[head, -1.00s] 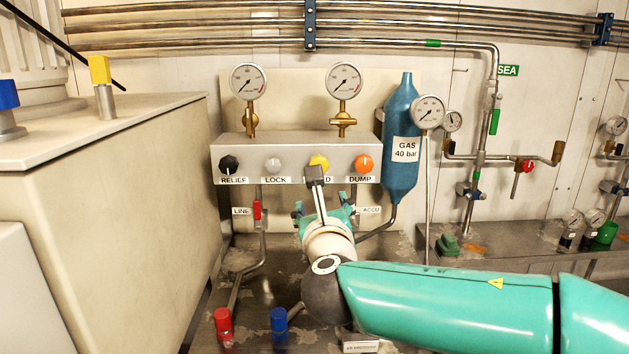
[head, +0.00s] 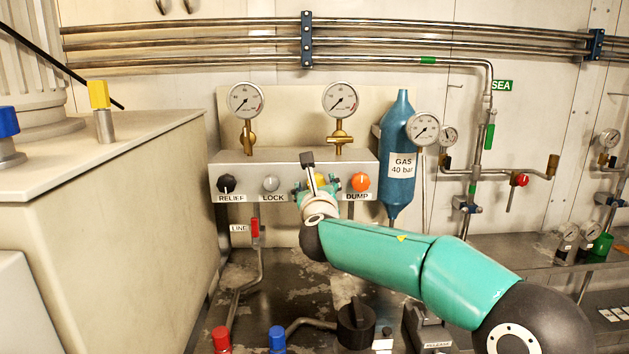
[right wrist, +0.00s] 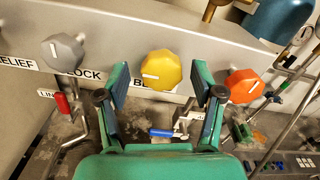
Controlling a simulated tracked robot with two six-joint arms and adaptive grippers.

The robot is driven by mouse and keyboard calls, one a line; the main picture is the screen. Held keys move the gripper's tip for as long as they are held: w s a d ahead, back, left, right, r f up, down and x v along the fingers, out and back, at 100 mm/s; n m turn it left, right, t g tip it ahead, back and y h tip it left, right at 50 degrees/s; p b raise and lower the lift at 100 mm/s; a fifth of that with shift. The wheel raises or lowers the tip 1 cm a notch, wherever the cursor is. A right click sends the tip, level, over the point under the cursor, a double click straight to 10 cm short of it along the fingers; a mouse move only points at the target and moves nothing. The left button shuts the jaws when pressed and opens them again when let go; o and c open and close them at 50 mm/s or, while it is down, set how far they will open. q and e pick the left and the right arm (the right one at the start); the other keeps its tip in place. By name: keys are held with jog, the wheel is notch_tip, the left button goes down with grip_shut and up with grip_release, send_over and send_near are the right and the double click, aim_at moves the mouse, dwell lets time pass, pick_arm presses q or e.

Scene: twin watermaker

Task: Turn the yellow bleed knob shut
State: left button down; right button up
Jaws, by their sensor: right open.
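The yellow bleed knob (right wrist: 161,69) is on the front of the grey panel (right wrist: 120,30), between the grey lock knob (right wrist: 63,50) and the orange dump knob (right wrist: 243,86). My right gripper (right wrist: 162,88) is open, with its two fingers below and to either side of the yellow knob, apart from it as far as I can tell. A white mark shows on the yellow knob's face. In the head view the yellow knob (head: 320,179) is mostly hidden behind my right wrist and gripper (head: 322,186). My left gripper is not in view.
The black relief knob (head: 227,184) is at the panel's left. Two gauges (head: 245,100) stand above the panel, and a blue gas bottle (head: 400,135) is at its right. A red-handled line valve (head: 255,228) hangs below.

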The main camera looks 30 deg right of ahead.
jog(key=shift+w+d, duration=0.4)
jog(key=shift+w, duration=0.2)
jog(key=shift+f, duration=0.1)
jog(key=c, duration=1.1)
jog(key=shift+c, duration=0.2)
